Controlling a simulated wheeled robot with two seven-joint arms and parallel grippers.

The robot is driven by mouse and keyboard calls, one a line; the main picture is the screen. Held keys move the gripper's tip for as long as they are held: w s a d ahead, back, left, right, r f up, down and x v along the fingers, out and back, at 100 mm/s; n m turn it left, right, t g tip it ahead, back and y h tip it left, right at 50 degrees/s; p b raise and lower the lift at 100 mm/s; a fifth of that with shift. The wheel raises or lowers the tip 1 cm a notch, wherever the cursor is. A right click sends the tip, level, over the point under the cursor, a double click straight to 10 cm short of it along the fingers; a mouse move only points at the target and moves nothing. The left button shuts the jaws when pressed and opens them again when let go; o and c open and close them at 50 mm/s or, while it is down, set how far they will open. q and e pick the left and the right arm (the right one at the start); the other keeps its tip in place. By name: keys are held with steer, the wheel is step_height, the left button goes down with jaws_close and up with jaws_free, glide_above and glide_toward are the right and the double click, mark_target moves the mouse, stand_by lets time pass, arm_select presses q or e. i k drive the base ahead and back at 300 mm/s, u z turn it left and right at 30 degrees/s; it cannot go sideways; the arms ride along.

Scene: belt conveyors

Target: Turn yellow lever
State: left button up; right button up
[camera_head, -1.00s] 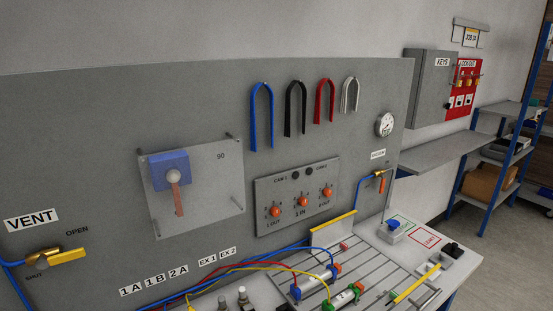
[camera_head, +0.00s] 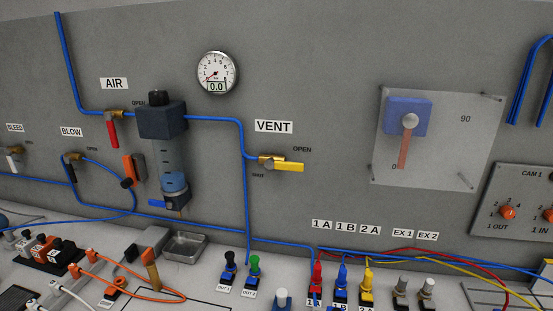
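The yellow lever (camera_head: 289,167) is on a brass valve on the grey panel, under the VENT label (camera_head: 273,127). It points right, lying nearly level. The word OPEN is printed above its tip and SHUT below its pivot. A blue pipe (camera_head: 243,190) runs down the panel to the left of the valve. Neither of my grippers shows in the head view.
A red lever (camera_head: 113,133) hangs down under the AIR label, left of a filter unit (camera_head: 168,158). A gauge (camera_head: 217,73) reads 0.0. A clear plate (camera_head: 437,140) covers a blue switch. Plugs and cables crowd the bench below.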

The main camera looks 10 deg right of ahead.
mark_target(271, 164)
steer(key=z, duration=0.95)
steer(key=k, duration=0.95)
steer(key=u, duration=0.9)
